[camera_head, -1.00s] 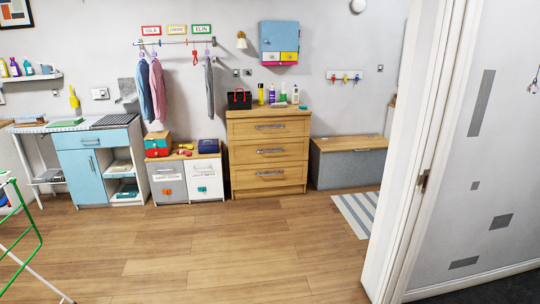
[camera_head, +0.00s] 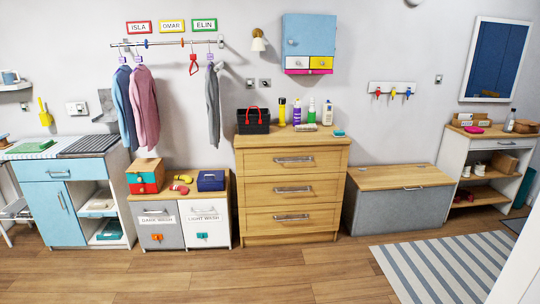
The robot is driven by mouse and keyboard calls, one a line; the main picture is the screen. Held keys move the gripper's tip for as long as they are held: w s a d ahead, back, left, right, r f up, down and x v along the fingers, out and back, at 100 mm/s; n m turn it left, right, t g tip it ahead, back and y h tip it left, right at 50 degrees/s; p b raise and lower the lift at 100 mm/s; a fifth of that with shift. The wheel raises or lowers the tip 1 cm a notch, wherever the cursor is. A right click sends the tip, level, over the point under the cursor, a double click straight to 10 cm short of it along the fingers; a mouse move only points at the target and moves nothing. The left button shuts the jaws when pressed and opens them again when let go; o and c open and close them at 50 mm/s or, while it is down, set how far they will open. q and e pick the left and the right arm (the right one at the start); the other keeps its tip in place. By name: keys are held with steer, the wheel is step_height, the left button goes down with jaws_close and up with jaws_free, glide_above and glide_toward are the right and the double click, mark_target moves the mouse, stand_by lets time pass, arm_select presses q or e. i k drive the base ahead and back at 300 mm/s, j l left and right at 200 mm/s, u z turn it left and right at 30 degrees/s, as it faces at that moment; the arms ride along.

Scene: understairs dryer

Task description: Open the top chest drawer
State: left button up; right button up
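The wooden chest (camera_head: 291,221) stands against the wall near the middle of the head view. It has three stacked drawers with silver bar handles. The top drawer (camera_head: 270,166) looks shut, its front flush with the others. Its handle (camera_head: 294,160) is in plain view. The middle drawer (camera_head: 262,192) and the bottom drawer (camera_head: 262,220) also look shut. Neither of my grippers shows in the view.
A black basket (camera_head: 253,126) and several bottles stand on the chest. Laundry bins (camera_head: 159,226) stand to its left, and a grey storage bench (camera_head: 399,210) to its right. A striped rug (camera_head: 440,264) lies at front right. The floor before the chest is clear.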

mark_target(289, 150)
steer(key=i+l+z, duration=0.1)
steer(key=i+z, duration=0.2)
steer(key=i, duration=0.35)
steer(key=i+z, duration=0.3)
steer(key=i, duration=0.35)
steer(key=i+j+z, duration=0.3)
steer(key=i, duration=0.35)
steer(key=i+l, duration=0.05)
